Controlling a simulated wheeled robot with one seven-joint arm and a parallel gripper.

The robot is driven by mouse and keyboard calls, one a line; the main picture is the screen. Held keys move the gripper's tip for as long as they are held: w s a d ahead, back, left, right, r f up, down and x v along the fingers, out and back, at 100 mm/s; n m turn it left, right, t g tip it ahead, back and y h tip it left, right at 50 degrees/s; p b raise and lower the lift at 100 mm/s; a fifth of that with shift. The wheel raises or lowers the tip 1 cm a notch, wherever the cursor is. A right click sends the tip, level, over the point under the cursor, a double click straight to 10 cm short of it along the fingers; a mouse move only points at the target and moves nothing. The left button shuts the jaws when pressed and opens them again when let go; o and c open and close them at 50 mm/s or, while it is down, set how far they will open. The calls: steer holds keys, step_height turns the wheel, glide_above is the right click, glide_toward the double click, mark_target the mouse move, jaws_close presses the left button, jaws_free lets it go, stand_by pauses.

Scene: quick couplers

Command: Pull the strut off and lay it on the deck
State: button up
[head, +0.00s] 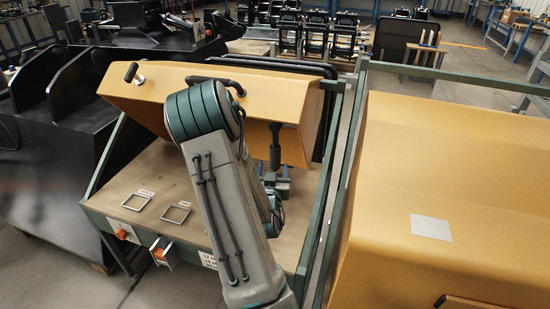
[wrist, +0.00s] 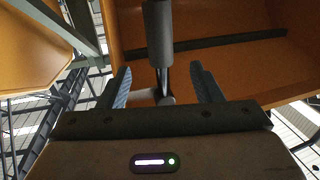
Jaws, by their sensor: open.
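The strut (head: 275,147) is a dark upright cylinder below the front edge of the yellow hood (head: 250,92). Its lower end, near the deck (head: 150,180), is partly hidden by my arm. In the wrist view the strut shows as a thick dark body (wrist: 158,32) narrowing to a thin bright rod. My gripper (wrist: 160,78) is open, with one ribbed finger on each side of the rod and gaps visible between. A rounded grey end piece shows low between the fingers.
Two small square frames (head: 137,201) (head: 176,212) with labels lie on the deck's left part, with bare wood around them. A green frame and large yellow housing (head: 450,180) stand close on the right.

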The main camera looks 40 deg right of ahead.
mark_target(274, 156)
steer(key=p+x, duration=0.1)
steer(key=x, duration=0.8)
steer(key=shift+w+d, duration=0.15)
steer(key=c, duration=1.2)
steer(key=shift+o, duration=0.4)
steer(key=shift+c, duration=0.2)
steer(key=shift+s+a+b, duration=0.3)
steer(key=shift+s+a, duration=0.05)
steer(key=shift+a, duration=0.3)
steer(key=shift+b+v, duration=0.5)
steer(key=shift+v, duration=0.45)
steer(key=shift+w+a+r, duration=0.1)
steer(key=shift+a, duration=0.05)
